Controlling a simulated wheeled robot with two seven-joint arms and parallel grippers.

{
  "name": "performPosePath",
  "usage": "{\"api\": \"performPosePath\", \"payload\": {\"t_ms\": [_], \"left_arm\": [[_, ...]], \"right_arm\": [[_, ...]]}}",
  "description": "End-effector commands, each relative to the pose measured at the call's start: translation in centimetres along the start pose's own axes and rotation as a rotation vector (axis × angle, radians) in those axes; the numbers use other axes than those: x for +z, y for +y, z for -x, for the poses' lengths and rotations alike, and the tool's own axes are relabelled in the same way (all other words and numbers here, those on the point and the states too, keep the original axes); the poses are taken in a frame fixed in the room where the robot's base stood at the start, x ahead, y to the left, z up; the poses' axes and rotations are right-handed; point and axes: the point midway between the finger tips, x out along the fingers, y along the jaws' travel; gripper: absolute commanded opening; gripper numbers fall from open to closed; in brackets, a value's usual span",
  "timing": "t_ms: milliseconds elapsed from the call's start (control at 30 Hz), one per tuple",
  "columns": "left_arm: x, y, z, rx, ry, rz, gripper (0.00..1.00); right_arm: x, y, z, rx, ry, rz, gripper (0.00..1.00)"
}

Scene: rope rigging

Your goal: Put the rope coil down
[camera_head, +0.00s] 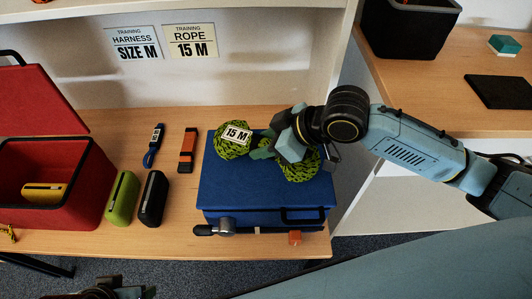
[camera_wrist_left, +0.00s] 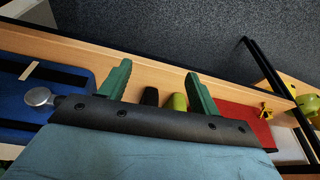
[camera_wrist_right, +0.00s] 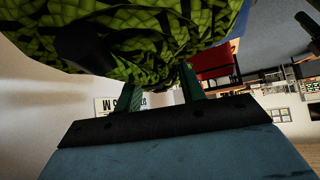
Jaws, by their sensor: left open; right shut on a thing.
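The rope coil (camera_head: 231,150) is green and black with a white "15 M" tag, and has a rounded bundle on each side. My right gripper (camera_head: 270,148) is shut on its middle, between the bundles. The coil is over the lid of the blue case (camera_head: 245,190); I cannot tell whether it touches the lid. In the right wrist view the coil (camera_wrist_right: 150,35) fills the top, beyond the fingers (camera_wrist_right: 160,85). My left gripper (camera_wrist_left: 159,75) is open and empty near the table's front edge, and only partly shows at the bottom of the head view.
Left of the case stand a black pouch (camera_head: 152,199), a green pouch (camera_head: 122,199) and an open red box (camera_head: 70,215) holding a yellow item (camera_head: 44,192). An orange-black item (camera_head: 188,150) and a blue strap (camera_head: 153,146) lie behind. Signs (camera_head: 190,41) hang on the back wall.

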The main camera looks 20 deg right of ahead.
Motion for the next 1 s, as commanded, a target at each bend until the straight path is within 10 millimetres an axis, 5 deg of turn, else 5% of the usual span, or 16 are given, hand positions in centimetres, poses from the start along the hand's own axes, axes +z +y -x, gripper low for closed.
{"api": "performPosePath", "payload": {"t_ms": [100, 400, 867, 900, 1000], "left_arm": [[-0.4, 0.3, 1.1, 0.008, 0.03, 0.003, 0.63], [-5.5, 1.2, 0.9, 0.025, 0.293, -0.01, 0.63], [-5.8, 1.2, 1.1, 0.026, 0.308, -0.011, 0.63], [-5.8, 1.2, 1.1, 0.025, 0.304, -0.011, 0.63], [-5.8, 1.2, 1.1, 0.025, 0.306, -0.011, 0.63]], "right_arm": [[1.0, 0.0, -1.0, 0.0, 0.0, -0.001, 0.02], [2.3, 0.0, -2.3, 0.0, 0.002, 0.0, 0.02], [2.5, 0.0, -2.5, 0.0, 0.001, 0.0, 0.02], [2.6, 0.0, -2.6, 0.0, -0.002, -0.001, 0.42], [2.6, 0.0, -2.6, 0.0, -0.002, -0.001, 0.56]]}}
